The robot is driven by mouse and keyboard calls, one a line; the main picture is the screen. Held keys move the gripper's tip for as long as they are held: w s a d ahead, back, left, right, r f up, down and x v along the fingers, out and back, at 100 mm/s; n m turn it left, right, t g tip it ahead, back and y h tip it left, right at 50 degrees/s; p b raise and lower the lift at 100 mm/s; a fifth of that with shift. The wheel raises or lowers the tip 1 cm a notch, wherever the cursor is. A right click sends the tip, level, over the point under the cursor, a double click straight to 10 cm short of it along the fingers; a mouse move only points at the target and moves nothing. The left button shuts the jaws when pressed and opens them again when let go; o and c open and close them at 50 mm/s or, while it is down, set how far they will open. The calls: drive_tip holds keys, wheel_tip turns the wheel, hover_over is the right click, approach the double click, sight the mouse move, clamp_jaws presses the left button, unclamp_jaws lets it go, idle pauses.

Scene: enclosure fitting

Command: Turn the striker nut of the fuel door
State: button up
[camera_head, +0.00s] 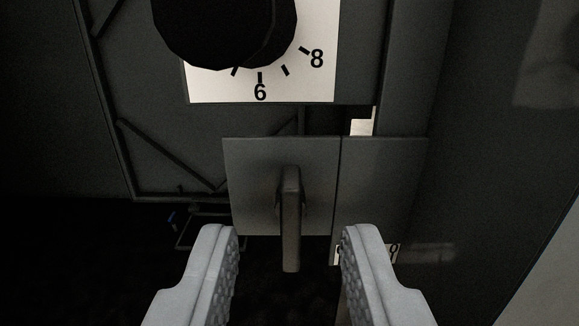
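My gripper (289,236) is open and empty at the bottom of the view, its two grey ridged fingers wide apart. A grey square door panel (255,170) is ahead of it, with an upright bar handle (291,215) that hangs slightly below the panel's lower edge. In the picture the handle's lower end lies between the fingertips, apart from both; the depth between them is hard to tell. I cannot tell whether this panel is the fuel door. No striker nut can be made out clearly.
Above is a black round knob (225,25) on a white dial plate (312,85) marked 6 and 8. A dark flat panel (385,185) adjoins the door on the right. The lower left is very dark.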

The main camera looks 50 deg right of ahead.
sight(291, 207)
drive_tip(key=shift+x, duration=1.35)
clamp_jaws()
